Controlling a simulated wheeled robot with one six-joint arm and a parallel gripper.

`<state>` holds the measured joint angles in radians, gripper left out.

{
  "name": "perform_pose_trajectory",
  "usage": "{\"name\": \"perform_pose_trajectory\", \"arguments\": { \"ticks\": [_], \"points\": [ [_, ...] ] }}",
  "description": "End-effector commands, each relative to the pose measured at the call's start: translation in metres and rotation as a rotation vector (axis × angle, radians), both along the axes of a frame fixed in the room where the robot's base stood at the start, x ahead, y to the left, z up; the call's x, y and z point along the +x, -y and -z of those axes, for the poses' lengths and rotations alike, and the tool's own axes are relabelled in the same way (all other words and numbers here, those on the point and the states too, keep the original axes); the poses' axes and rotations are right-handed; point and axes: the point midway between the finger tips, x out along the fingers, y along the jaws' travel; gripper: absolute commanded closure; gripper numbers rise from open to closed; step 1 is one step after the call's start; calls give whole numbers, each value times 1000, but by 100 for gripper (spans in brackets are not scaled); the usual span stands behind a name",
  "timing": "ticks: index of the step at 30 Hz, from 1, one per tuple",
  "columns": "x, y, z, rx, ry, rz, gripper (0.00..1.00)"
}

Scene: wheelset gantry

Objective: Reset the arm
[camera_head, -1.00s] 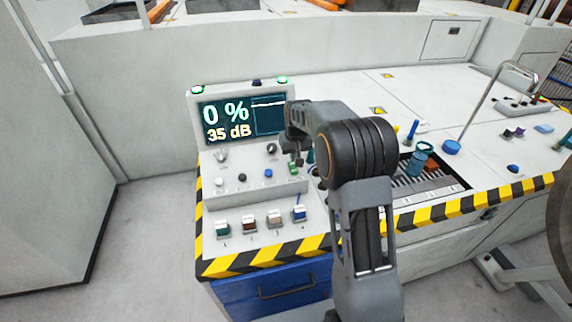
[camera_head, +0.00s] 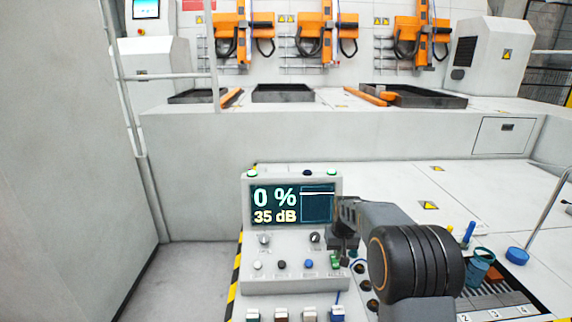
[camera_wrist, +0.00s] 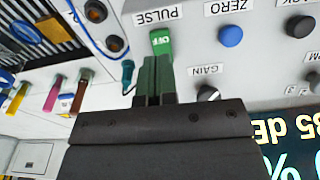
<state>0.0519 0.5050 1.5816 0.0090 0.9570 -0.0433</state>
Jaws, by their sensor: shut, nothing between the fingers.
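My gripper (camera_head: 344,255) is at the right side of the control console (camera_head: 262,284), in front of its face. In the wrist view my gripper (camera_wrist: 153,82) has its fingers together with nothing between them. The fingertips are close to the green PULSE switch (camera_wrist: 160,41), which reads OFF; I cannot tell whether they touch it. The blue ZERO button (camera_wrist: 231,35) and the GAIN knob (camera_wrist: 209,93) are to its right in that view. The screen (camera_head: 290,204) reads 0 % and 35 dB.
A slotted tray (camera_head: 497,296) and a teal cup (camera_head: 481,268) are right of my arm. A blue-based rod stand (camera_head: 517,255) is farther right. A raised grey wall (camera_head: 330,140) runs behind the bench. The bench top behind my arm is largely clear.

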Motion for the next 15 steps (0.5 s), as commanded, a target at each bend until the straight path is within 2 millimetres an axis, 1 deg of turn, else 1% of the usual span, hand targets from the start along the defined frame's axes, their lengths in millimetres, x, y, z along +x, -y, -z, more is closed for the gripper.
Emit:
{"name": "perform_pose_trajectory", "arguments": {
  "ticks": [1, 2, 5, 6, 8, 9, 11, 12, 15],
  "points": [
    [-16, -1, 4, 1, -24, 4, 100],
    [-26, -2, 3, 2, -32, 6, 100],
    [-67, -6, -9, 3, -44, 11, 100],
    [-84, -8, -15, 2, -43, 11, 100],
    [-109, -11, -23, 2, -39, 11, 100],
    [-126, -13, -29, 1, -34, 10, 100],
    [-150, -15, -37, 1, -21, 9, 100],
    [-166, -17, -41, 1, -10, 7, 100],
    [-201, -20, -49, 0, 21, 3, 100]
  ]
}}
